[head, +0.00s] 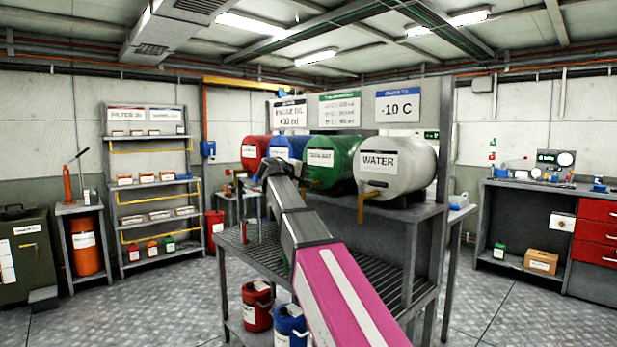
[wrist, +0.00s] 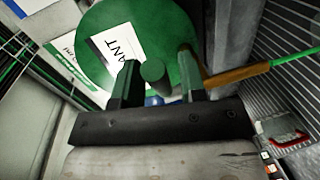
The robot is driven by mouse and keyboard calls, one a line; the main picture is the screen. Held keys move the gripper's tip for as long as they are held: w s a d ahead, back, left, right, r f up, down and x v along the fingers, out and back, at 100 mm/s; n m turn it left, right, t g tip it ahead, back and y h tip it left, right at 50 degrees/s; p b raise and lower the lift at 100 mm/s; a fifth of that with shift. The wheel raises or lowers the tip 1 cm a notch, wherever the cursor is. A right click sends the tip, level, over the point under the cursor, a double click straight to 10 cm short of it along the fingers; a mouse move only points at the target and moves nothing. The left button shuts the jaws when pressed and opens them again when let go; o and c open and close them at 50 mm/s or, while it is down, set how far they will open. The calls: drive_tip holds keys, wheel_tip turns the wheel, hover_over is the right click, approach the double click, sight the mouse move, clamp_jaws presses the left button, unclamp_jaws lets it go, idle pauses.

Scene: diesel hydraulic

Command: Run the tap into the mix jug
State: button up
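The green coolant drum (head: 328,160) lies on its side on the upper rack, between the blue drum and the white water drum. In the wrist view its green front face (wrist: 105,25) with a white label fills the upper middle. A green, round-ended knob (wrist: 153,72) stands between the fingers of my gripper (wrist: 160,80). The fingers are apart, with a gap on at least the right side; I cannot tell whether they touch it. An orange tap pipe (wrist: 235,76) runs to the right. In the head view my arm hides the gripper's fingertips. I cannot make out the mix jug.
The red drum (head: 254,152), blue drum (head: 288,147) and water drum (head: 397,168) share the rack. The slatted bench (head: 350,265) below is partly behind my arm. Red (head: 257,305) and blue (head: 290,325) cans stand lower down. Open floor lies on both sides.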

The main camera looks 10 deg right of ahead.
clamp_jaws()
drive_tip(key=shift+d, duration=0.1)
drive_tip(key=shift+s+d+n+y, duration=0.1)
drive_tip(key=shift+d+n+y, duration=0.05)
drive_tip(key=shift+n+y, duration=0.15)
drive_tip(key=shift+d+f+n+t+y, duration=0.1)
drive_tip(key=shift+d+n+t+y, duration=0.2)
drive_tip(key=shift+n+t, duration=0.25)
drive_tip(key=shift+d+n+t+y, duration=0.2)
drive_tip(key=shift+n+t+y, duration=0.15)
drive_tip(key=shift+t, duration=0.3)
drive_tip(key=shift+w+d+n+t+y, duration=0.35)
drive_tip(key=shift+n+t+y, duration=0.3)
drive_tip(key=shift+y, duration=0.15)
drive_tip(key=shift+w+d+n+t+y, duration=0.2)
drive_tip(key=shift+w+n+t+y, duration=0.1)
drive_tip(key=shift+n+t+y, duration=0.35)
